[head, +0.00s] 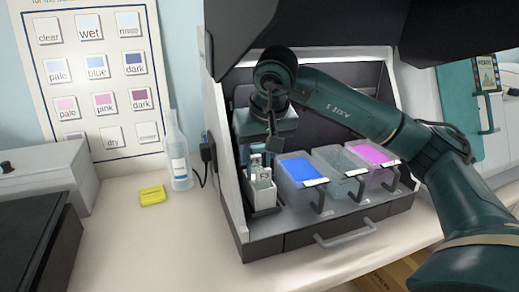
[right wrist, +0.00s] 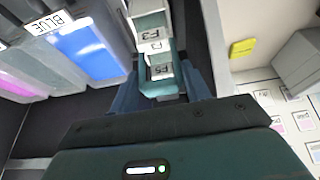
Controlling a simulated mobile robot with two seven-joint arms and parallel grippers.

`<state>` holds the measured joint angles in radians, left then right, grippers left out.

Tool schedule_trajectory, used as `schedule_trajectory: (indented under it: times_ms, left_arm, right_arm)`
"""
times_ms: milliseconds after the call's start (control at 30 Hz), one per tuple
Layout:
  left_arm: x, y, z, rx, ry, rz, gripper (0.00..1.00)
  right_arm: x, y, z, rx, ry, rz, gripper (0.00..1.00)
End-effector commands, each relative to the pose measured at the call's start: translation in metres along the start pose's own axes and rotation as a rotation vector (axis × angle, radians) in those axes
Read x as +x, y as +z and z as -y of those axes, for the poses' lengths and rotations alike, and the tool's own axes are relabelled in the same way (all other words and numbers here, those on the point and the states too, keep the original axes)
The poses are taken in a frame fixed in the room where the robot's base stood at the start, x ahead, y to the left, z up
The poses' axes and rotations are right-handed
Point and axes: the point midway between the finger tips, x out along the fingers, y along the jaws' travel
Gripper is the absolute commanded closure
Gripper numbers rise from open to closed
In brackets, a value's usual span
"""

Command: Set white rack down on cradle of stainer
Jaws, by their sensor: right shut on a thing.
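The stainer (head: 300,240) is a dark machine with pale side walls. The white rack (head: 262,190) is at its left end, beside the blue bath. In the right wrist view the rack (right wrist: 148,8) holds labelled slides (right wrist: 158,60) between my fingers. My right gripper (head: 270,150) is above the rack and shut on it; it also shows in the right wrist view (right wrist: 160,85). The rack looks upright, low over a dark left bay of the stainer. I cannot tell whether it touches the cradle, which is hidden or not distinct. My left gripper is not in view.
A blue bath (head: 297,172), a clear bath (head: 340,178) and a magenta bath (head: 372,155) stand in a row right of the rack. A bottle (head: 178,160) and a yellow block (head: 152,195) are on the counter at left. The counter front is clear.

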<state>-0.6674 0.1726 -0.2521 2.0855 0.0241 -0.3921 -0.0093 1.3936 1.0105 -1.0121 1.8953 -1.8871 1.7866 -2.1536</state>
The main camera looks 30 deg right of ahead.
Motion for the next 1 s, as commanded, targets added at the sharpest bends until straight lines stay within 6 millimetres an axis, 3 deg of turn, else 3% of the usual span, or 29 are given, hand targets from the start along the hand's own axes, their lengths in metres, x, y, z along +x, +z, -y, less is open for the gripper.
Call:
schedule_trajectory:
  times_ms: [400,433,733,1000]
  left_arm:
    - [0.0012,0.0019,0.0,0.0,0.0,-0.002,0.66]
    - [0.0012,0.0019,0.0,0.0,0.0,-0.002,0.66]
    - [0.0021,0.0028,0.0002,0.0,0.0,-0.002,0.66]
    - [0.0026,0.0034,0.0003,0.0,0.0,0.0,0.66]
  right_arm:
    - [0.0041,0.0016,-0.0001,0.001,0.0,-0.001,0.88]
    - [0.0041,0.0016,-0.0001,0.001,0.0,-0.001,0.52]
    - [0.0043,0.0017,-0.0002,0.001,0.0,0.0,0.27]
    - [0.0049,0.0022,-0.0002,0.0,0.001,0.001,0.27]
